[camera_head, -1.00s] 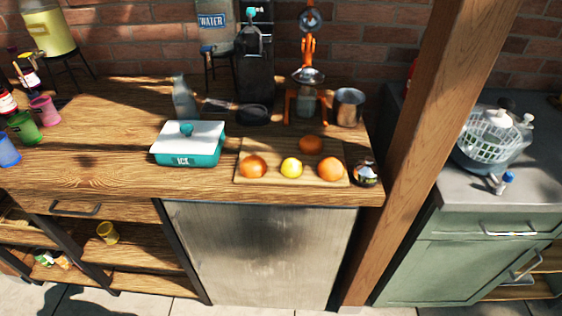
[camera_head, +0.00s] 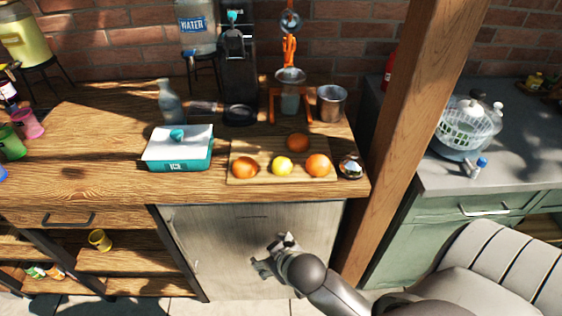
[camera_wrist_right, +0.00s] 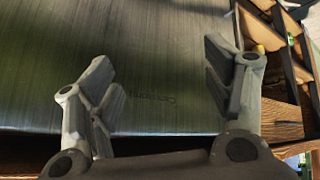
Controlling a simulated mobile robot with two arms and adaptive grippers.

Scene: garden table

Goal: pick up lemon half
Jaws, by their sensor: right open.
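A yellow lemon piece (camera_head: 282,166) lies on the wooden cutting board (camera_head: 240,178) between two oranges; from here I cannot tell whether it is a half. My right gripper (camera_head: 272,254) is open and empty, in front of the cabinet door below the counter edge, lower than the lemon. In the right wrist view the two spread fingers (camera_wrist_right: 165,95) frame the metal-looking door, with nothing between them. The lemon does not show in that view. My left gripper is not in view.
A wooden post (camera_head: 405,130) rises at the right. The counter's front edge lies above my gripper.

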